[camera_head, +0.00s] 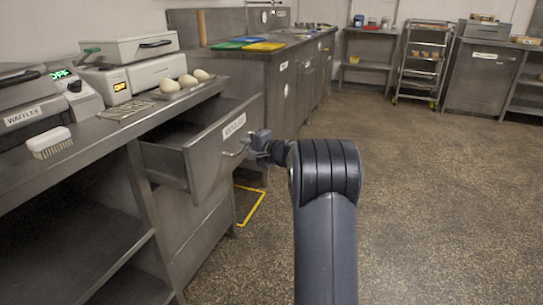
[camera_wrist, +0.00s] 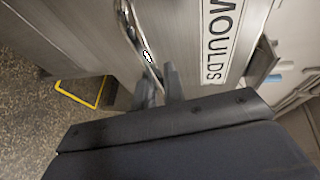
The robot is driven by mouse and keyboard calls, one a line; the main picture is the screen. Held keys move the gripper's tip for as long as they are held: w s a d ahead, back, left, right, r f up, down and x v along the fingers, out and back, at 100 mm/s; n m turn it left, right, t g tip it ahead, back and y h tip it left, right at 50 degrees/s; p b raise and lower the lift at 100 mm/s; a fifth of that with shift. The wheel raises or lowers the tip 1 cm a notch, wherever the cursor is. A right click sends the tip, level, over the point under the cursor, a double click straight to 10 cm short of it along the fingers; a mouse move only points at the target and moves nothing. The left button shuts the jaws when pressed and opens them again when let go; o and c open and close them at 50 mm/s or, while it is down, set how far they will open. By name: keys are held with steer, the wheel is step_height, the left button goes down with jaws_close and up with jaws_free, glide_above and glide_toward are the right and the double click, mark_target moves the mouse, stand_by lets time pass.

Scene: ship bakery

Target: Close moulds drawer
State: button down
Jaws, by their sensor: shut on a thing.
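The moulds drawer (camera_head: 205,160) is pulled out from under the steel counter at the left in the head view, with its open inside partly showing. Its front carries a white label reading MOULDS, clear in the wrist view (camera_wrist: 221,40). A curved metal handle (camera_head: 236,152) is on the drawer front; it also shows in the wrist view (camera_wrist: 138,40). My gripper (camera_head: 254,146) is at the drawer front, with its fingers shut on the handle. In the wrist view the dark fingertips (camera_wrist: 158,84) are on both sides of the handle bar.
The counter (camera_head: 95,130) holds waffle irons (camera_head: 125,48), several eggs (camera_head: 186,81), a wire rack (camera_head: 125,110) and a white brush (camera_head: 49,143). Yellow floor tape (camera_head: 252,207) lies below the drawer. The floor (camera_head: 430,200) to the right is clear.

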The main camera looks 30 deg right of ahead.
steer(key=w+a, duration=0.4)
steer(key=w+a+p, duration=0.1)
steer(key=w+a, duration=0.3)
steer(key=w, duration=0.1)
steer(key=w+a+p, duration=0.1)
steer(key=w+a, duration=0.3)
steer(key=w, duration=0.1)
steer(key=shift+r, duration=0.1)
steer(key=shift+a, duration=0.1)
steer(key=c, duration=1.7)
jaws_free()
steer(key=shift+w+a, duration=0.1)
steer(key=shift+c, duration=0.2)
steer(key=shift+o, duration=1.2)
steer(key=shift+s+d, duration=0.2)
steer(key=b+v, duration=0.1)
steer(key=v, duration=0.9)
steer(key=shift+s, duration=0.25)
